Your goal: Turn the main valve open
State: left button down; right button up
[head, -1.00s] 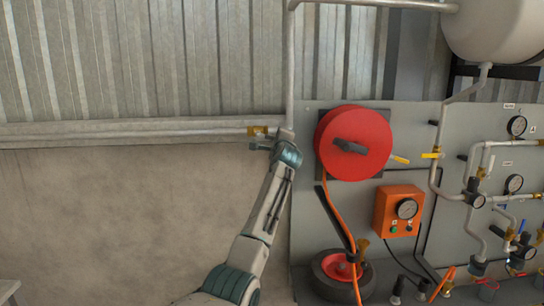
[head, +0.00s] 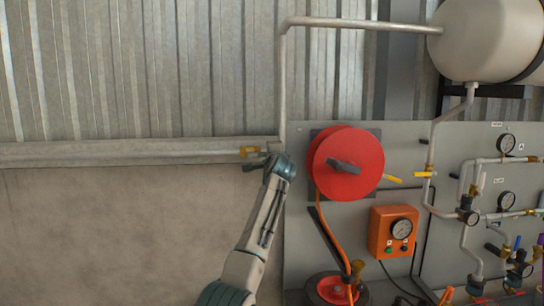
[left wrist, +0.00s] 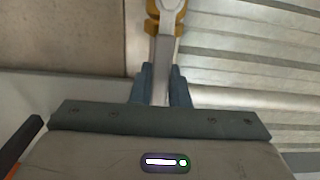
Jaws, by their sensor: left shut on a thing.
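The main valve (head: 250,150) is a small brass fitting on the pipe along the wall, left of the upright pipe. In the left wrist view its brass body (left wrist: 165,25) is at the top, with a pale flat handle (left wrist: 163,65) running down from it. My left gripper (left wrist: 164,88) is shut on this handle, one dark finger on each side. In the head view my left gripper (head: 258,163) is just below the brass fitting and partly hides the handle. My right gripper is not in view.
A red hose reel (head: 358,160) on the grey panel (head: 300,245) stands close to the right of my left arm. An orange gauge box (head: 383,245), several pipes and gauges, and a white tank (head: 480,40) are farther right. The wall (head: 110,235) on the left is clear.

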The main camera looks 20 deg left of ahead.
pick_arm(q)
jog(key=shift+r, duration=0.15)
jog(key=c, duration=1.4)
grip_release()
jog(key=b+v, duration=0.4)
jog(key=v, duration=0.6)
jog(key=shift+s+d+b, duration=0.2)
jog(key=shift+s+b, duration=0.15)
